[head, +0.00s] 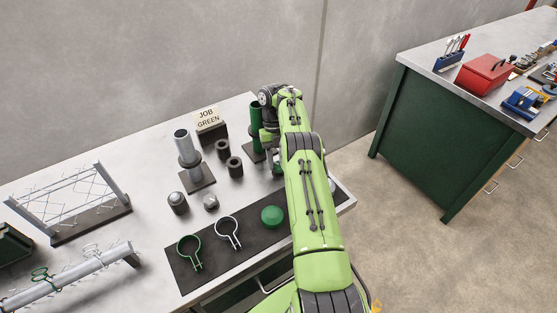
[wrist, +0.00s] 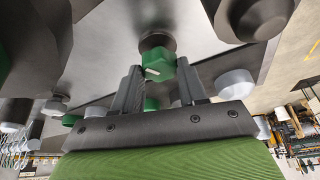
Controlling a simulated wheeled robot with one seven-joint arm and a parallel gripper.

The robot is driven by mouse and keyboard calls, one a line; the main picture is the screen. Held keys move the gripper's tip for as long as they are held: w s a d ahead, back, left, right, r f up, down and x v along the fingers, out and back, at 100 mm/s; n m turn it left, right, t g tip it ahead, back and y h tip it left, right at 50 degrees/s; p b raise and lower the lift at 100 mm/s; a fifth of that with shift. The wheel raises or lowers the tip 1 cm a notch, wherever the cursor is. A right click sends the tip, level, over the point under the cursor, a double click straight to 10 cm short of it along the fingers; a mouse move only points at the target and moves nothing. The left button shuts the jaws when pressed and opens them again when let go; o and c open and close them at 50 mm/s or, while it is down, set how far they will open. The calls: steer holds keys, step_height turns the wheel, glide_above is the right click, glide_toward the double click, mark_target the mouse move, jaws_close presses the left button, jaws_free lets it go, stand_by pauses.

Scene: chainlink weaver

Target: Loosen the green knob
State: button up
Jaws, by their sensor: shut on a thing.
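The green knob (wrist: 158,66) shows in the wrist view as a faceted green piece with a white mark, with a dark round part behind it. My gripper (wrist: 159,72) has its two grey fingers on either side of the knob and is shut on it. In the head view my gripper (head: 271,148) is beside the green upright tube (head: 256,115), at the far right of the bench. My arm hides most of the gripper there, and I cannot make out the knob in that view.
A grey tube on a base (head: 189,158), dark cylinders and a "JOB GREEN" sign (head: 208,118) stand left of my gripper. A black mat (head: 212,267) in front holds a green clamp ring (head: 189,251), a grey ring (head: 228,232) and a green dome (head: 272,216).

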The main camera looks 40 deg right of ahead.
stand_by(0.3)
steer(key=o, duration=1)
steer(key=shift+o, duration=0.2)
